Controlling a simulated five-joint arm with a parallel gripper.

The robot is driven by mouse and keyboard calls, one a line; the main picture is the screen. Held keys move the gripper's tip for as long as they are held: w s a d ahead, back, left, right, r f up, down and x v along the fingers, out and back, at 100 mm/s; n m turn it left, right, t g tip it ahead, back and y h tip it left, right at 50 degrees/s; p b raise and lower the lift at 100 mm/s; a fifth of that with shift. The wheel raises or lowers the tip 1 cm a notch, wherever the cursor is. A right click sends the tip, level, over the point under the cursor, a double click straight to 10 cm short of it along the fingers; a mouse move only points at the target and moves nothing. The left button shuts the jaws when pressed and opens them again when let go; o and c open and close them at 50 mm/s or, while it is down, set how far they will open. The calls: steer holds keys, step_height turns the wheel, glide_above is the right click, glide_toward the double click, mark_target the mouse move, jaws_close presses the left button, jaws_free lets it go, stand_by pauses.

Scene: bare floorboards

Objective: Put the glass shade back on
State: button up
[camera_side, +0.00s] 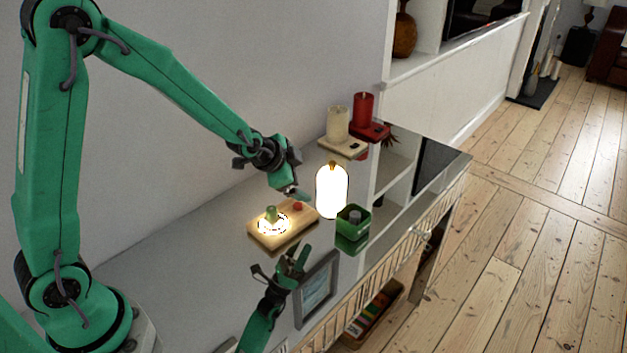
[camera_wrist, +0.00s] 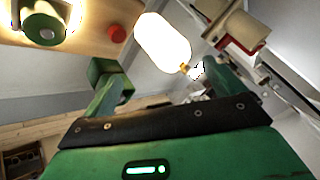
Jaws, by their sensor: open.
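The glass shade (camera_side: 331,192) is a bright white dome with a brass knob on top. It stands upright on the cabinet top, right of the lamp base. It also shows in the wrist view (camera_wrist: 162,42), beyond my fingers. The lamp base (camera_side: 259,238) is a wooden board with a red button (camera_side: 297,206) and a glowing ring around a green piece (camera_side: 271,213); it shows at upper left in the wrist view. My gripper (camera_side: 293,191) is open and empty, above and left of the shade, apart from it.
A green open box (camera_side: 350,226) holding something grey stands close right of the shade. The cabinet top (camera_side: 190,240) is glossy and clear at left. Its front edge drops to floorboards.

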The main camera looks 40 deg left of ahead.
mark_target(332, 161)
steer(key=w+m+g, duration=0.1)
steer(key=w, duration=0.2)
steer(key=w+g, duration=0.2)
steer(key=w, duration=0.1)
steer(key=w+f+m+g, duration=0.1)
steer(key=w, duration=0.2)
steer(key=shift+w+m, duration=0.25)
steer(key=shift+m, duration=0.05)
steer(key=w+g, duration=0.1)
steer(key=w+m+g, duration=0.1)
steer(key=shift+w+r+g, duration=0.1)
steer(key=shift+r+g, duration=0.2)
steer(key=shift+w+r+m+g, duration=0.2)
steer(key=shift+r+m+g, duration=0.15)
steer(key=shift+m+g, duration=0.4)
steer(key=shift+s+d+f, duration=0.1)
steer(key=shift+s+f, duration=0.05)
steer(key=shift+f, duration=3.7)
steer(key=c, duration=1.1)
steer(key=shift+o, duration=0.2)
